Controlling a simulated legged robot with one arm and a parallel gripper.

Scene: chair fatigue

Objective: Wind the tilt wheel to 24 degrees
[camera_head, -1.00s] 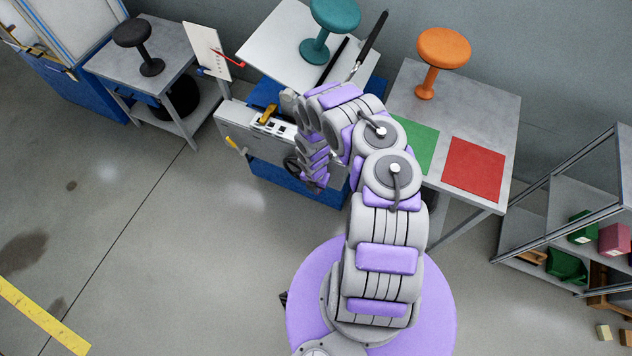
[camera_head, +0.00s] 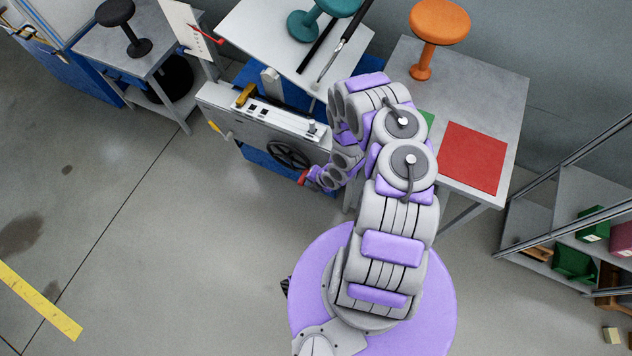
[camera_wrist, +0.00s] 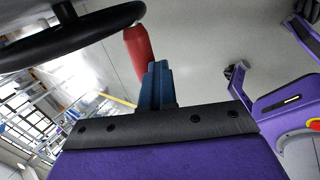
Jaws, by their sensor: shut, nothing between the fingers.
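The black tilt wheel (camera_head: 288,154) is on the front of the grey machine, below the tilted plate (camera_head: 262,32) that carries a teal stool (camera_head: 304,26). In the wrist view its dark rim (camera_wrist: 70,35) crosses the upper left, and a red handle (camera_wrist: 138,50) sticks out from it. My gripper (camera_head: 308,178) is just right of and below the wheel. In the wrist view its blue fingers (camera_wrist: 156,72) are shut and empty, with their tips close to the red handle. I cannot tell if they touch it. No degree reading is legible.
A white board (camera_head: 186,28) with a red pointer (camera_head: 207,35) stands left of the plate. The machine has a yellow lever (camera_head: 245,95) and a yellow handle (camera_head: 215,128). A bench (camera_head: 478,85) with an orange stool (camera_head: 437,25) stands right. Open floor lies left.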

